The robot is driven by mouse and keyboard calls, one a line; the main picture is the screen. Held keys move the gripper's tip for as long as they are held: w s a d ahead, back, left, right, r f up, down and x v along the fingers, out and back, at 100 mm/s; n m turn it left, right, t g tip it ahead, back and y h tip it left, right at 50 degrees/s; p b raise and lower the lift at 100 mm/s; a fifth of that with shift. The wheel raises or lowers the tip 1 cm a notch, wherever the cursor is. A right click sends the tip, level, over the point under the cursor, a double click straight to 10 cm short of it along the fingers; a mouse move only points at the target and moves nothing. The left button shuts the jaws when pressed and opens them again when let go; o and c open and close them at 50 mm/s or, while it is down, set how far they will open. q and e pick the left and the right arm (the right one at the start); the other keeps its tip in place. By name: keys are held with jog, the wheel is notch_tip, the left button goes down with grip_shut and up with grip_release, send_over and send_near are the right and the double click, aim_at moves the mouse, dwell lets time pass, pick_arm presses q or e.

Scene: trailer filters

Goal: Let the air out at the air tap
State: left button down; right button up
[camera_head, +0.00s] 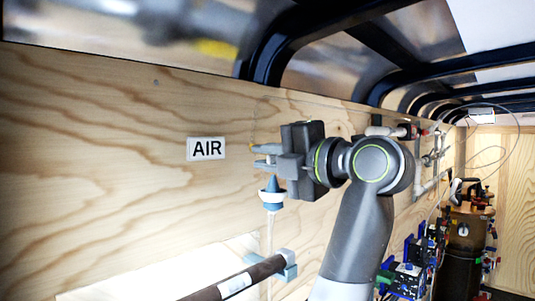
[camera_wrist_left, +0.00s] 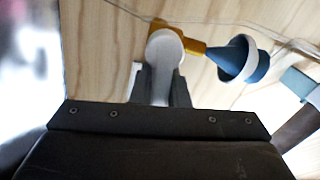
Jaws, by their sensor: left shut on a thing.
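The air tap shows in the left wrist view as a yellow-brown body (camera_wrist_left: 195,48) on the wooden wall, with a white, round-ended handle (camera_wrist_left: 165,45). A blue cone with a white ring (camera_wrist_left: 240,60) sits at the body's outlet end; it also shows in the head view (camera_head: 272,188), just below my gripper. My left gripper (camera_head: 264,156) is at the wall, its two dark fingers (camera_wrist_left: 162,88) shut on the white handle. The fingers and gripper hide most of the tap in the head view. My right gripper is not in view.
A white AIR sign (camera_head: 206,148) is on the wall left of the tap. A dark brown pipe (camera_head: 240,279) in a blue-grey clip runs below. A thin clear line runs along the wall.

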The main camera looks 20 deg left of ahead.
pick_arm(q)
jog(key=shift+n, duration=0.3)
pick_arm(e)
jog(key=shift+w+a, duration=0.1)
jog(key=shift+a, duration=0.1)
pick_arm(q)
jog(key=c, duration=1.6)
grip_release()
jog(key=shift+c, duration=0.2)
jog(key=shift+o, duration=1.2)
jog(key=shift+w+a+f, duration=0.1)
jog(key=shift+w+a, duration=0.05)
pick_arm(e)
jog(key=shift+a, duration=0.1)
